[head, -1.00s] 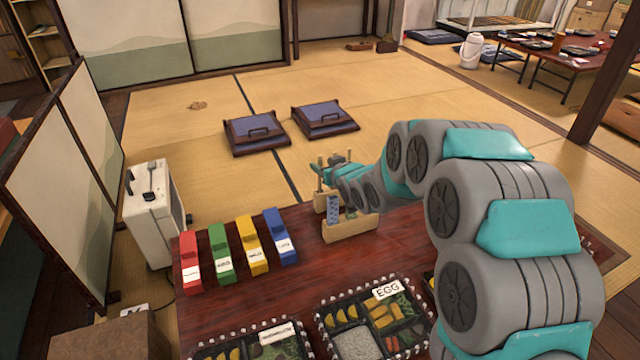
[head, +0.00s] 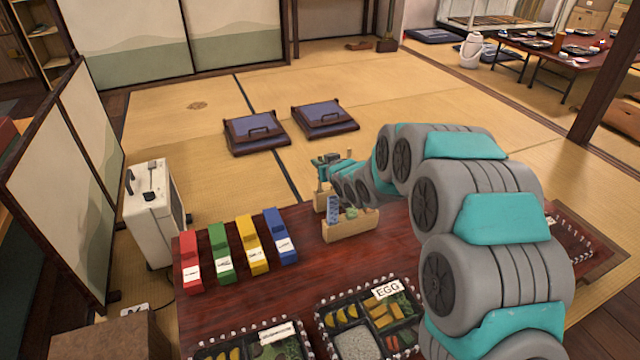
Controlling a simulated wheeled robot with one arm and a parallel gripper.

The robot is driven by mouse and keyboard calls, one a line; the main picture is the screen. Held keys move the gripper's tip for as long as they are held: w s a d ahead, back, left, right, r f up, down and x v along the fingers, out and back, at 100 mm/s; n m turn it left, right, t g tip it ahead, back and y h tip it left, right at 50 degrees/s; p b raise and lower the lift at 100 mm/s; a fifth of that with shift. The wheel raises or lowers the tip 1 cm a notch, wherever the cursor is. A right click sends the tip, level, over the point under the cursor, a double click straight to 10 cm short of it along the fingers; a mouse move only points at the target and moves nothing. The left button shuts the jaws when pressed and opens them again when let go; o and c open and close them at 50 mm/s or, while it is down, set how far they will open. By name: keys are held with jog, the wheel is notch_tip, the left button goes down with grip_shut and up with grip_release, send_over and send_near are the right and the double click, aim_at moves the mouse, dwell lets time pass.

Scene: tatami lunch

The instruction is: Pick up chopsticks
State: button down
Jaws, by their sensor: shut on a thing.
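My gripper (head: 321,167) is at the far edge of the dark red table, above and behind a light wooden holder (head: 350,231). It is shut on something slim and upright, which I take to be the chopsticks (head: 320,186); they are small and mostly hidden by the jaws. Their lower end is at a second light wooden block (head: 319,204) behind the holder; I cannot tell whether they are still inside it. A blue patterned piece (head: 333,208) stands in the front holder.
Red (head: 190,258), green (head: 221,252), yellow (head: 251,245) and blue (head: 280,236) labelled boxes stand left of the holder. Bento trays, one labelled EGG (head: 387,290), lie at the front. A white appliance (head: 153,215) stands left of the table. Floor cushions lie beyond.

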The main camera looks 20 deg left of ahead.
dwell(0.3)
notch_tip(320, 180, up, 10)
jog(key=shift+f+p, duration=0.1)
jog(key=shift+p, duration=0.25)
notch_tip(320, 180, up, 9)
jog(key=p, duration=0.7)
jog(key=shift+f, duration=0.15)
dwell(0.4)
